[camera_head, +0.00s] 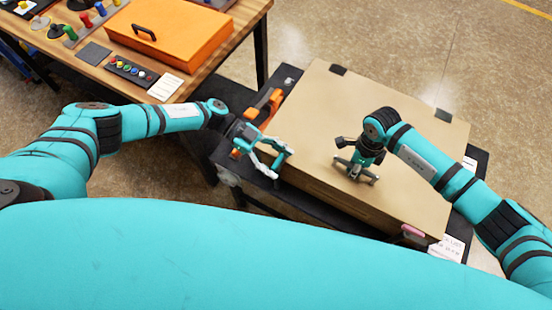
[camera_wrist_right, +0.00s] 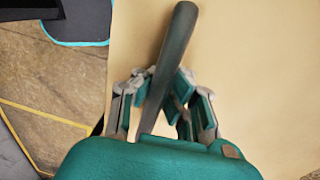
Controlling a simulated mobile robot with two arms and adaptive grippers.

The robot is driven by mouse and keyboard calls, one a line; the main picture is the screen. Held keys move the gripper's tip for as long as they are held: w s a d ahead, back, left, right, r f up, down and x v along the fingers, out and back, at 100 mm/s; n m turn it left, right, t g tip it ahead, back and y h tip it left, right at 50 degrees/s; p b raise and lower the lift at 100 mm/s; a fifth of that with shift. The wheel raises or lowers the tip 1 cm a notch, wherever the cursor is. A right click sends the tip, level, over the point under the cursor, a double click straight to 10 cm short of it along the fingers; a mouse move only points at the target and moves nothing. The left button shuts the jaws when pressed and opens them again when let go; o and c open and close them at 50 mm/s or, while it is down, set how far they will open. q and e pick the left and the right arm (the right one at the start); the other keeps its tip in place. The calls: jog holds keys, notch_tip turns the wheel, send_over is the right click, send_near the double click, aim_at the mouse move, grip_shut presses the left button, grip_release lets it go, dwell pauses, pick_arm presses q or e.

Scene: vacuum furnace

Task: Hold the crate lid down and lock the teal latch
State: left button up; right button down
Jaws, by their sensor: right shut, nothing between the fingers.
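A large tan crate with a flat closed lid (camera_head: 370,105) stands on a dark table, right of centre in the head view. A small pink latch-like piece (camera_head: 413,232) sits at its near right edge. I cannot pick out a teal latch. My right gripper (camera_head: 357,174) points down at the lid's near middle, shut and empty; contact with the lid is unclear. In the right wrist view, a dark grey-green bar (camera_wrist_right: 174,60) crosses in front of its fingers. I cannot tell what it is. My left gripper (camera_head: 279,165) is open and empty beside the crate's left edge.
The dark table (camera_head: 225,152) leaves a narrow strip left of the crate, with an orange tool (camera_head: 262,106) on it. White labels (camera_head: 448,247) lie at the right. A wooden table (camera_head: 236,30) holds an orange case (camera_head: 165,35) and several coloured pieces.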

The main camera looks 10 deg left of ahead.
pick_arm(q)
jog(key=o, duration=0.4)
jog(key=shift+s+d+f, duration=0.1)
jog(key=shift+s, duration=0.4)
pick_arm(e)
jog(key=shift+w+d, duration=0.2)
jog(key=shift+w, duration=0.15)
pick_arm(q)
jog(key=shift+w, duration=0.25)
pick_arm(e)
jog(key=shift+d, duration=0.1)
pick_arm(q)
jog(key=v, duration=1.2)
jog(key=shift+s+r, duration=0.2)
jog(key=shift+s, duration=0.15)
pick_arm(e)
jog(key=c, duration=1.4)
grip_release()
jog(key=shift+w+f, duration=0.15)
jog(key=shift+w, duration=0.05)
pick_arm(q)
jog(key=shift+w+f, duration=0.15)
jog(key=shift+w, duration=0.15)
pick_arm(e)
jog(key=shift+s, duration=0.1)
